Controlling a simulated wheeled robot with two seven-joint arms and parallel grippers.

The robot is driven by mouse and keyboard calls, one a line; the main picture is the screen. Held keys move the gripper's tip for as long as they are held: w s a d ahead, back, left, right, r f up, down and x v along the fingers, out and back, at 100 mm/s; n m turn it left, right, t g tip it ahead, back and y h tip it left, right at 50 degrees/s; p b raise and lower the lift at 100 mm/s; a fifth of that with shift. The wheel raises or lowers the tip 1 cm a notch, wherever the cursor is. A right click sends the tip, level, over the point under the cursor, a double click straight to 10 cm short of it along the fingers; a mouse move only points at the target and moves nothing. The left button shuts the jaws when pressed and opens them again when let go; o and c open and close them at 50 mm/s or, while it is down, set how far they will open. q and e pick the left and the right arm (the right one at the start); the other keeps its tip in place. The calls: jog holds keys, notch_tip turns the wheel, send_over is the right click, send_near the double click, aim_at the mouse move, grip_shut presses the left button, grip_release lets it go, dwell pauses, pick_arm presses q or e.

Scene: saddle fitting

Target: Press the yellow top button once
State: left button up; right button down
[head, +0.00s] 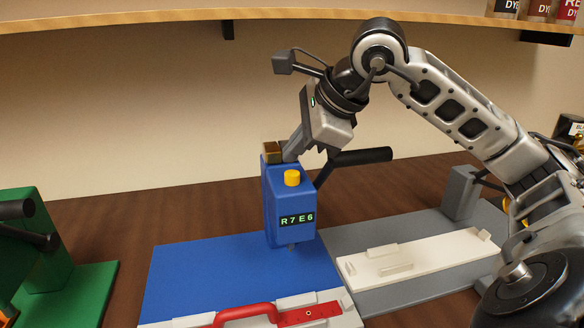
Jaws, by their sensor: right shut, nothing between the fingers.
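The yellow top button (292,177) sits on top of the blue machine (279,207), which has a green lit display reading "R7E6" (297,220) on its front. My right gripper (290,154) comes in from the upper right. It is shut and empty, with its tips at the back of the machine's top, behind and just above the button in the picture. I cannot tell whether the tips touch the machine. The button is fully visible and looks clear of the fingers. My left gripper is not in view.
A black lever (358,159) sticks out right of the machine. A white fixture (415,257) lies on a grey plate at right. A green machine (45,240) stands at left. A shelf (150,17) runs above.

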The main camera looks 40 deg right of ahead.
aim_at(296, 173)
notch_tip(296, 173, up, 4)
jog(key=p, duration=0.3)
jog(key=shift+r, duration=0.15)
dwell(0.3)
